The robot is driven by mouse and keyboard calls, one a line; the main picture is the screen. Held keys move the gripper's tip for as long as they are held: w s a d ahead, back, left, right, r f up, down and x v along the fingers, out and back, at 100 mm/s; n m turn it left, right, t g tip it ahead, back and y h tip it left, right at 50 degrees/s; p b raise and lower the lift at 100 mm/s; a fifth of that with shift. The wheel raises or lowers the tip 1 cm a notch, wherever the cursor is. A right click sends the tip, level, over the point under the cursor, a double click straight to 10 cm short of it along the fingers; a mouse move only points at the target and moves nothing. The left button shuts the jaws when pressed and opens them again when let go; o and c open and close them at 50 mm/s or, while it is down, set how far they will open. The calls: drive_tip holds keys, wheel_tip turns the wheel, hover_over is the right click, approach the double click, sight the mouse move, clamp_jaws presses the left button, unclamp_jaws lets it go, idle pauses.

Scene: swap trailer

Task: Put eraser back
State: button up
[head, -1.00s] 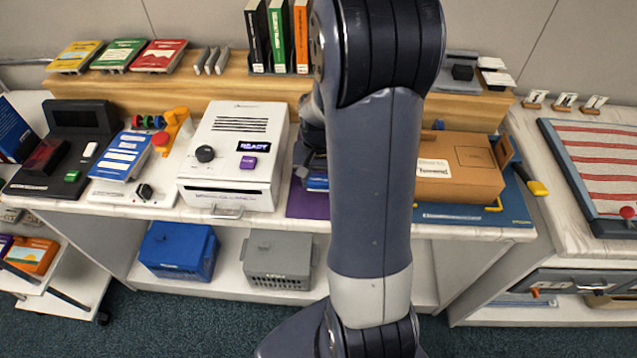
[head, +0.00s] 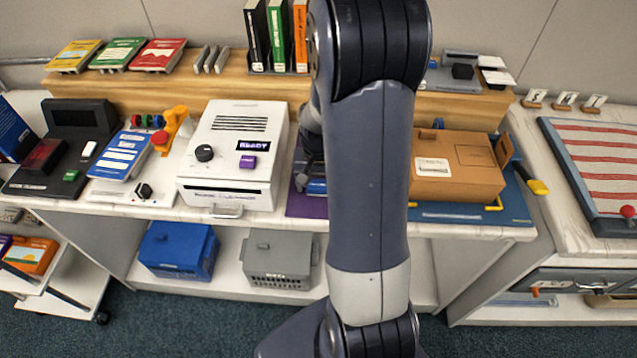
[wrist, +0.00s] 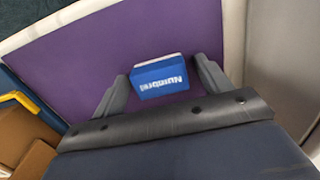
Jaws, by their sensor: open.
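A small blue block with a white edge and white lettering, which looks like the eraser (wrist: 160,78), lies on a purple mat (wrist: 110,55). In the head view the blue block (head: 317,187) shows partly behind my arm. My gripper (wrist: 162,88) is open, with one finger on each side of the block and a gap on both sides. I cannot tell how far above the mat the fingertips are. In the head view my gripper (head: 304,176) is mostly hidden by my arm.
A brown box (head: 455,166) on a blue mat (head: 450,213) stands to the right. A blue bin (head: 178,251) and a grey bin (head: 278,259) sit on the shelf below.

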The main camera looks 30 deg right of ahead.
sight(318, 185)
wheel_tip(318, 185, up, 12)
drive_tip(key=shift+r, duration=0.2)
idle(0.4)
